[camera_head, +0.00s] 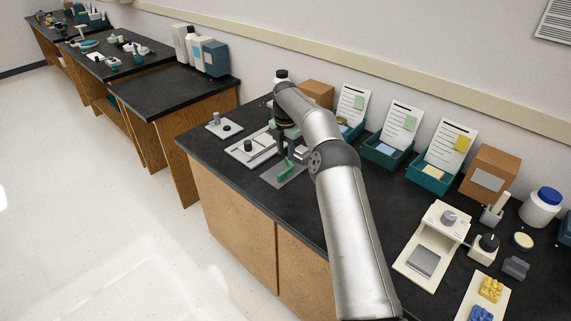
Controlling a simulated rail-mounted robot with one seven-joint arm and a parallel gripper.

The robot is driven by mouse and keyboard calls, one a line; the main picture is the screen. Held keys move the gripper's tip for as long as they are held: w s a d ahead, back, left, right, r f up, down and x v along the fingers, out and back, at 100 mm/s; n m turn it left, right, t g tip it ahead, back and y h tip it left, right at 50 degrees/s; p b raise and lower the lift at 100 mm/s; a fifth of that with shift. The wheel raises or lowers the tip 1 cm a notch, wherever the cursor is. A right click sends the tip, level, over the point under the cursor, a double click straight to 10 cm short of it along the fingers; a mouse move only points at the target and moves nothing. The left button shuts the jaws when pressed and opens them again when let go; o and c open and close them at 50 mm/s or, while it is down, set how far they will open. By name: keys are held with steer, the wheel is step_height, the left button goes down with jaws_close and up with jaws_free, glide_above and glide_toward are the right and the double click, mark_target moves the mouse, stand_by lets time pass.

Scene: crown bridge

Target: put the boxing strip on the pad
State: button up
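A green piece (284,169), which looks like the boxing strip, is at or just above a flat grey pad (293,181) on the near bench. I cannot tell whether it touches the pad. My gripper (284,152) points down directly over the green piece, with dark finger parts close to its upper end. The fingers are small and partly hidden by my arm. I cannot tell whether they are closed on the green piece or apart from it.
A white tray (240,154) with dark-knobbed parts lies left of the pad. Teal bins with cards (388,150) line the back wall. A cream device (432,240) and a white jar (541,207) stand at right. Bare black benchtop (262,207) lies in front of the pad.

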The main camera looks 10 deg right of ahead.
steer(key=s+a+r+m, duration=0.4)
steer(key=s+r, duration=0.3)
steer(key=r, duration=0.5)
steer(key=s+r+m+h, duration=0.1)
steer(key=s+r+m, duration=0.1)
steer(key=s+m, duration=0.35)
steer(key=s+r+m, duration=0.2)
steer(key=s+r, duration=0.1)
steer(key=s, duration=0.5)
steer(key=s+d+f+m, duration=0.1)
steer(key=s+m, duration=0.3)
steer(key=s, duration=0.6)
steer(key=s+d+f+m, duration=0.1)
steer(key=s+f+m, duration=0.2)
steer(key=s, duration=0.7)
steer(key=s+d+f+m+y, duration=0.1)
steer(key=s+f+m, duration=0.2)
steer(key=s+m, duration=0.3)
steer(key=s, duration=0.4)
steer(key=shift+d+m+t, duration=0.25)
steer(key=shift+m+t, duration=0.05)
steer(key=shift+m, duration=0.05)
steer(key=shift+f, duration=0.1)
